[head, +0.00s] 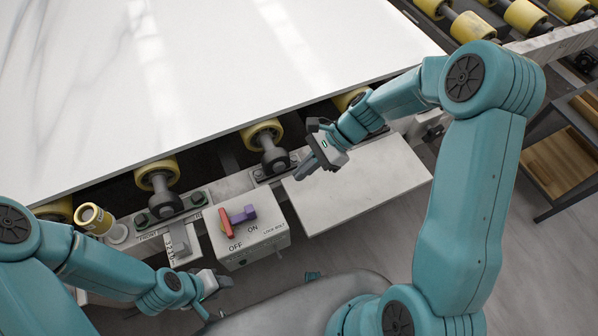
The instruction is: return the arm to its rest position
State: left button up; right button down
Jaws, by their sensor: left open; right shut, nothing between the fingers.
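My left gripper (214,284) is at the lower left, just in front of the grey switch box. It is open, with nothing seen in it. My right gripper (312,166) is over the left part of the pale flat shelf, right of the box. It is shut and empty. My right arm reaches in from the right, and my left arm from the lower left.
A large white stone slab (200,80) lies on yellow rollers (262,134) behind the grippers. A yellow cylinder (95,218) stands at the left. The pale shelf (365,185) is bare. A dark rack with wooden shelves (562,160) stands at the right.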

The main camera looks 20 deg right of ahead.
dwell(0.4)
jog(key=s+a+f+n+h, duration=0.2)
jog(key=s+f+n, duration=0.5)
jog(key=s+a+f+n+h, duration=0.3)
jog(key=s+f+n, duration=0.4)
jog(key=f+n, duration=0.1)
jog(key=shift+s+f+n+t, duration=0.3)
jog(key=shift+t, duration=0.1)
jog(key=shift+a, duration=0.15)
